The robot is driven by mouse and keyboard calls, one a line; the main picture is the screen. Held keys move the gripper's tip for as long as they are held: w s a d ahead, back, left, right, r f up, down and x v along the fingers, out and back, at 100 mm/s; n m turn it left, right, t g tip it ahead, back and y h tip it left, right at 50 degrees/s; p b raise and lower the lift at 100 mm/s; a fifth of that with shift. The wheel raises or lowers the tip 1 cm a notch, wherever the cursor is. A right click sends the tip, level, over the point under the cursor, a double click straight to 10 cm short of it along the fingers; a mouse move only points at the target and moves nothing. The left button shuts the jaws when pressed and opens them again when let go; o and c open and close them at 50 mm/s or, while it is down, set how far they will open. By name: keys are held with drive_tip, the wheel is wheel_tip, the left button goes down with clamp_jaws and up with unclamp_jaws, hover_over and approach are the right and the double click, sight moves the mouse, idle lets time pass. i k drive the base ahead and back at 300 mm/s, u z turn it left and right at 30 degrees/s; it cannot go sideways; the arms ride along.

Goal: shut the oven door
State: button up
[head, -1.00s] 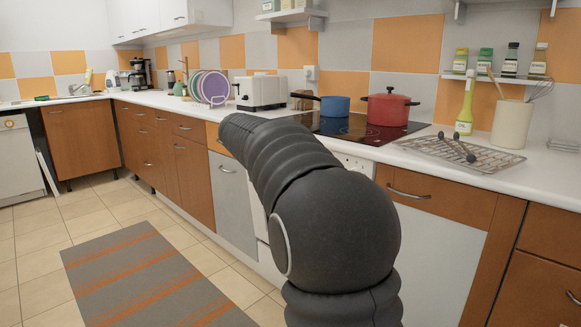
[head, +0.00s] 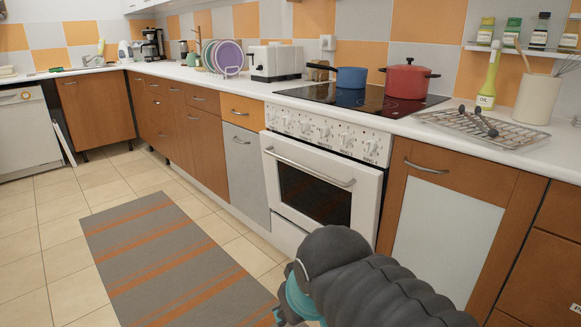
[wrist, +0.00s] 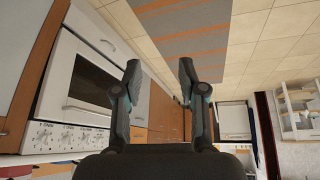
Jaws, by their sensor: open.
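The white oven's door (head: 278,160) has a dark window and a bar handle (head: 310,168). It stands upright, nearly flush below the knob panel; I cannot tell whether a small gap is left. The door also shows on the left of the wrist view (wrist: 74,102), with its handle (wrist: 92,108) and window. My gripper (wrist: 160,78) is open and empty, its two fingers apart over the floor side of the view. In the head view my arm covers the area in front of the oven's lower right, and the fingertips are hidden or cut off.
A blue pot (head: 351,77) and a red pot (head: 409,80) stand on the black cooktop (head: 320,95). A striped rug (head: 170,260) lies on the clear floor at left. A cabinet with a pale panel (head: 445,240) stands right of the oven.

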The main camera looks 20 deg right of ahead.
sight(312, 188)
drive_tip(key=z, duration=1.05)
drive_tip(key=i, duration=0.4)
drive_tip(key=u, duration=1.6)
